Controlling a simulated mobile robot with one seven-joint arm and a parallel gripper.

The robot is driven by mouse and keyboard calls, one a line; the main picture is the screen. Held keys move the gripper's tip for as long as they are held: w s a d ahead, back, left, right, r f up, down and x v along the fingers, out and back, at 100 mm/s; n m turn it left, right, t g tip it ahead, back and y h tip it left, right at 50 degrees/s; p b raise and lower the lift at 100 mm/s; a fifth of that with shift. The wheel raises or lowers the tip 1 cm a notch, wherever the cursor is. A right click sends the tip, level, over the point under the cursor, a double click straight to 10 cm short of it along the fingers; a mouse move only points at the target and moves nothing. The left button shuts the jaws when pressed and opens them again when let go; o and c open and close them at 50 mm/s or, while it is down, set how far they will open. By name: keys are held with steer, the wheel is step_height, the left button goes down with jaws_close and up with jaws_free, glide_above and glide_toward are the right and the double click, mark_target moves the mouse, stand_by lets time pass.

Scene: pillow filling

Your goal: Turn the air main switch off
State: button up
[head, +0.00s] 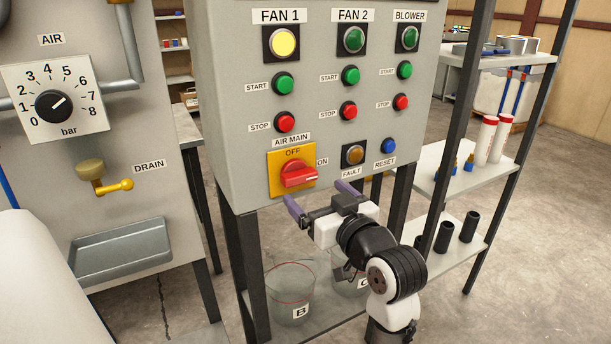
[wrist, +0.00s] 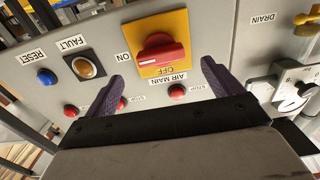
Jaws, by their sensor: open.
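The air main switch (head: 299,175) is a red rotary handle on a yellow plate (head: 277,184), low on the grey control panel. Its handle lies roughly level, with its white mark at the ON side; OFF is printed above it. In the wrist view, which is upside down, the red handle (wrist: 160,56) sits just beyond the fingertips, between their lines. My gripper (head: 318,198) is open and empty, its two purple fingers spread apart below and in front of the switch. In the wrist view my gripper (wrist: 162,73) does not appear to touch the handle.
Red STOP buttons (head: 285,122), an amber FAULT lamp (head: 354,154) and a blue RESET button (head: 389,146) are close by. The FAN 1 lamp (head: 284,43) is lit yellow. A drain valve (head: 116,186) is left; a dark rack post (head: 461,110) is right.

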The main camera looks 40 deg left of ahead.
mark_target(303, 181)
steer(key=shift+p+x, duration=0.35)
steer(key=shift+x, duration=2.4)
steer(key=c, duration=1)
